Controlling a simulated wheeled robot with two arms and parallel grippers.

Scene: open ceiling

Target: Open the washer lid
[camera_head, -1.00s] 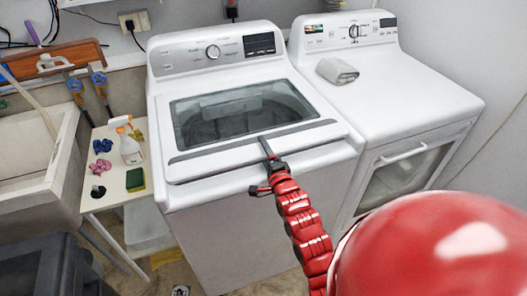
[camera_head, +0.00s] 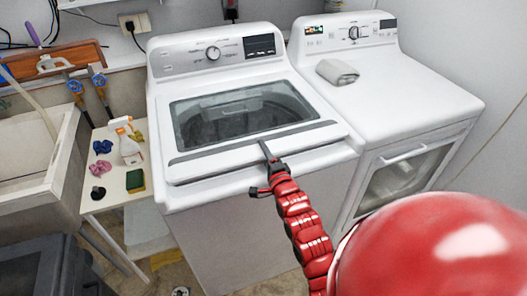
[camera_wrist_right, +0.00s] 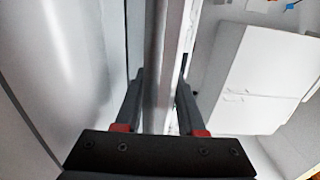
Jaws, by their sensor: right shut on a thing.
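The washer (camera_head: 245,215) is white and stands in the middle of the head view. Its lid (camera_head: 215,163) has a dark glass window (camera_head: 240,115) and a grey strip along the front. The lid looks down or nearly down; I cannot tell a small lift for certain. My right gripper (camera_head: 267,152) reaches in from the front and is shut on the lid's front edge near its middle. In the right wrist view, the lid edge (camera_wrist_right: 160,60) lies between the two fingers (camera_wrist_right: 157,100). My left gripper is out of view.
A white dryer (camera_head: 400,90) with a folded grey cloth (camera_head: 337,72) on top stands close on the right. On the left are a small table (camera_head: 120,185) with a spray bottle (camera_head: 129,148) and a sink (camera_head: 35,160). The wall is behind.

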